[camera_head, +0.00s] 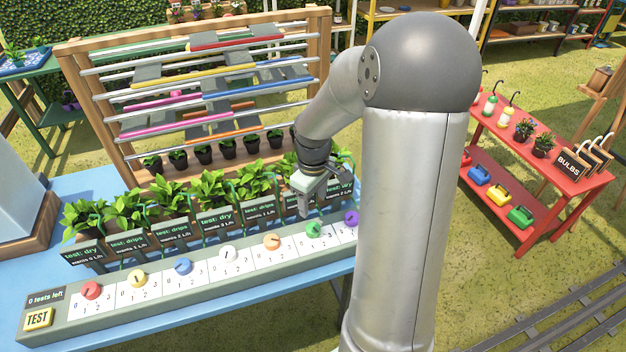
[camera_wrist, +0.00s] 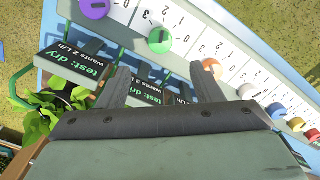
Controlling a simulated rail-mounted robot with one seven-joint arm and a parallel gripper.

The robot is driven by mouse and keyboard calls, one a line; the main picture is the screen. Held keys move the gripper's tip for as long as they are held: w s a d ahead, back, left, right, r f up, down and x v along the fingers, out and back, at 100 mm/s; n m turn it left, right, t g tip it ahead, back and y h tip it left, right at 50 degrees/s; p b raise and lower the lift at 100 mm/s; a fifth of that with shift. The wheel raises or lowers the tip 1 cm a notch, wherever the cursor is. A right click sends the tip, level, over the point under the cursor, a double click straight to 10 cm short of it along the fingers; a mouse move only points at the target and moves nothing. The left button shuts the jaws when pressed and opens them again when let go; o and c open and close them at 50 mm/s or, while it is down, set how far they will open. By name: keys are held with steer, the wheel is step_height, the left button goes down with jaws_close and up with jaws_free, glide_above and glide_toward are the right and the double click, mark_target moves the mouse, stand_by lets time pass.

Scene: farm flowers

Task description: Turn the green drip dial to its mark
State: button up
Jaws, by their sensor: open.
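The green dial (camera_head: 313,229) sits on the long grey panel, between the orange and purple dials. The green dial also shows in the wrist view (camera_wrist: 160,40), beyond my fingertips, beside a white scale with printed numbers. A darker bar crosses its face, but its exact setting is too small to read. My gripper (camera_head: 305,208) is open and empty. It hangs just above and behind the green dial, over the row of signs.
Red, yellow, blue, white and orange (camera_head: 272,241) dials line the panel to the left; a purple dial (camera_head: 351,218) lies right. A yellow TEST button (camera_head: 38,318) is at the left end, beside a "0 tests left" label (camera_head: 45,299). Signs and leafy plants (camera_head: 125,205) stand close behind.

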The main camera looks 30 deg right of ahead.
step_height(320, 180, up, 7)
steer(key=shift+f, duration=0.15)
stand_by(0.4)
steer(key=s+a+r+m, duration=0.1)
steer(key=s+a+m, duration=0.1)
steer(key=s+a, duration=0.4)
steer(key=s+a+m, duration=0.3)
steer(key=s+a, duration=0.4)
steer(key=s, duration=0.5)
steer(key=shift+s+r+t, duration=0.2)
steer(key=shift+r+t, duration=0.1)
steer(key=shift+r, duration=0.1)
steer(key=shift+d, duration=0.1)
